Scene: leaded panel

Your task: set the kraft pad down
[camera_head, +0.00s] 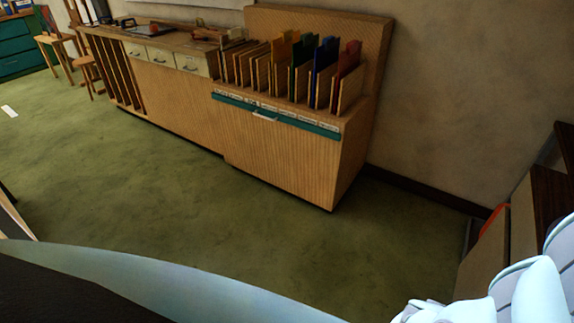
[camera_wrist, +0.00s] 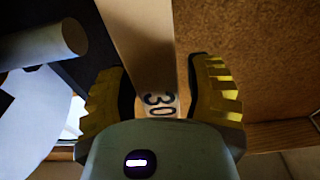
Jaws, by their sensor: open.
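In the wrist view, my gripper (camera_wrist: 160,78) shows two yellow ridged fingers standing apart. A pale upright strip (camera_wrist: 138,35) with the black number 30 at its lower end lies between the fingers in the picture, with a gap on the right side. I cannot tell whether either finger touches it. A brown speckled panel (camera_wrist: 260,60) fills the upper right, beside the right finger. I cannot tell whether it is the kraft pad, and no other thing is clearly that pad. My gripper is outside the head view.
In the wrist view, a pale rolled shape (camera_wrist: 40,47) is at the left, and a wooden ledge (camera_wrist: 280,136) runs below the panel. In the head view, a wooden cabinet (camera_head: 280,155) holds several coloured sheets (camera_head: 325,55) in slots. The green floor (camera_head: 130,180) before it is clear.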

